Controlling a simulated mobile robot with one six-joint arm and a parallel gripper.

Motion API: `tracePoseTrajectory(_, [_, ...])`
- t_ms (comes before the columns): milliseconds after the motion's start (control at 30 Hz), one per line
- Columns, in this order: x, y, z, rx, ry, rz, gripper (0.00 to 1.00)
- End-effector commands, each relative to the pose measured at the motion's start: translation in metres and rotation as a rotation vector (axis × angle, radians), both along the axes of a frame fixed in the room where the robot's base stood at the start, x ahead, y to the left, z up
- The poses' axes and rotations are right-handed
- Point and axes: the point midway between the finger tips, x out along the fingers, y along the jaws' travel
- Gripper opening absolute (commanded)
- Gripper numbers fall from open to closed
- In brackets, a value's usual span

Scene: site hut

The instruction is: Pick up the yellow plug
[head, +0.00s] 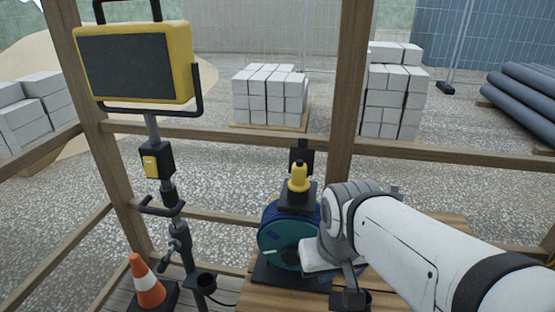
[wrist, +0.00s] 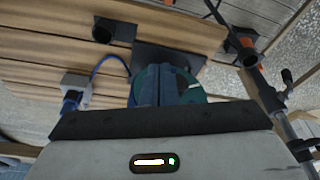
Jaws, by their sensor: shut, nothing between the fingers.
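The yellow plug (head: 299,178) stands upright in the head view, on a small black block above the cable reel (head: 276,256). I cannot make out the plug in the wrist view. The reel has a teal face and a blue rim, and my arm hides its right part in the head view. My gripper (wrist: 166,72) shows in the wrist view with its two dark fingers together and nothing between them. The fingers cover part of the reel there. My gripper's fingertips cannot be made out in the head view.
The reel rests on a wooden bench (head: 238,300). A floodlight (head: 135,65) on a tripod and an orange-white cone (head: 147,283) stand left. Wooden rails and a post (head: 349,80) rise behind. A pale box (wrist: 75,82) with a blue plug and cable lies on the bench.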

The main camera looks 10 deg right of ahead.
Motion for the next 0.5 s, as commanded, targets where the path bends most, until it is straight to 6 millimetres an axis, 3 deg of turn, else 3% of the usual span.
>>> tracePoseTrajectory(267, [0.000,0.000,0.000,0.000,0.000,0.000,0.01])
tracePoseTrajectory(367, [0.003,0.000,0.003,0.001,0.000,-0.004,0.09])
tracePoseTrajectory(500, [0.027,0.001,0.024,0.006,0.012,-0.033,0.20])
